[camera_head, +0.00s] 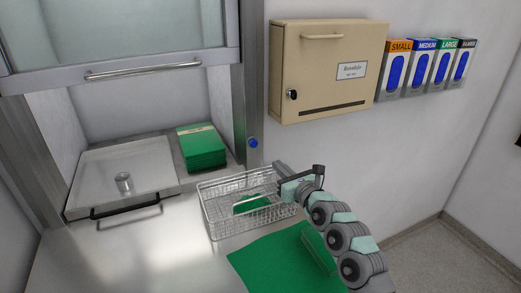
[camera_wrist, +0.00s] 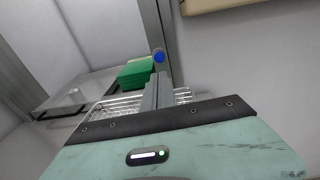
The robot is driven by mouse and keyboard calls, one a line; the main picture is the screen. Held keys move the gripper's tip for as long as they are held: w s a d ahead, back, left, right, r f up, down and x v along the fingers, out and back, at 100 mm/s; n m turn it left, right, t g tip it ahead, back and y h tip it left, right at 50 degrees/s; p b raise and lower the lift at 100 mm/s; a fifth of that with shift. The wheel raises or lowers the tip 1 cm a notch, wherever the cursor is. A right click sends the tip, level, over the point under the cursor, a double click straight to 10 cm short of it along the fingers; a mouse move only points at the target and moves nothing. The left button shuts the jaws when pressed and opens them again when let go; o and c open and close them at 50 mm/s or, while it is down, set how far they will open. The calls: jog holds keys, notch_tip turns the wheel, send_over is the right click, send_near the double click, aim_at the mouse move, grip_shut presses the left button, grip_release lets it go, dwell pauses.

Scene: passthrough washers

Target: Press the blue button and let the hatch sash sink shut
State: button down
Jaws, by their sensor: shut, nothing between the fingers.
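The blue button (camera_head: 253,143) sits on the metal post at the right of the hatch, and it also shows in the wrist view (camera_wrist: 159,56). The hatch sash (camera_head: 120,45) is raised, with a long bar handle (camera_head: 143,70) along its lower rail, and the opening below it is clear to see into. My gripper (camera_head: 279,167) is to the right of the button and a little lower, apart from it in the head view. In the wrist view the shut fingers (camera_wrist: 156,90) point toward the post, just below the button. They hold nothing.
A wire basket (camera_head: 219,226) with a green item stands below my gripper. A beige wall box (camera_head: 330,70) and glove boxes (camera_head: 424,68) hang at the right. A green cloth (camera_head: 280,262) lies in front.

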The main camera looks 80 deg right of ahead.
send_near(255, 144)
jog(key=x, duration=0.5)
jog(key=shift+w+d+r, duration=0.1)
jog(key=shift+w+d, duration=0.15)
jog(key=shift+d, duration=0.05)
jog(key=shift+w+d, duration=0.35)
jog(key=shift+w, duration=0.05)
jog(key=shift+f, duration=0.2)
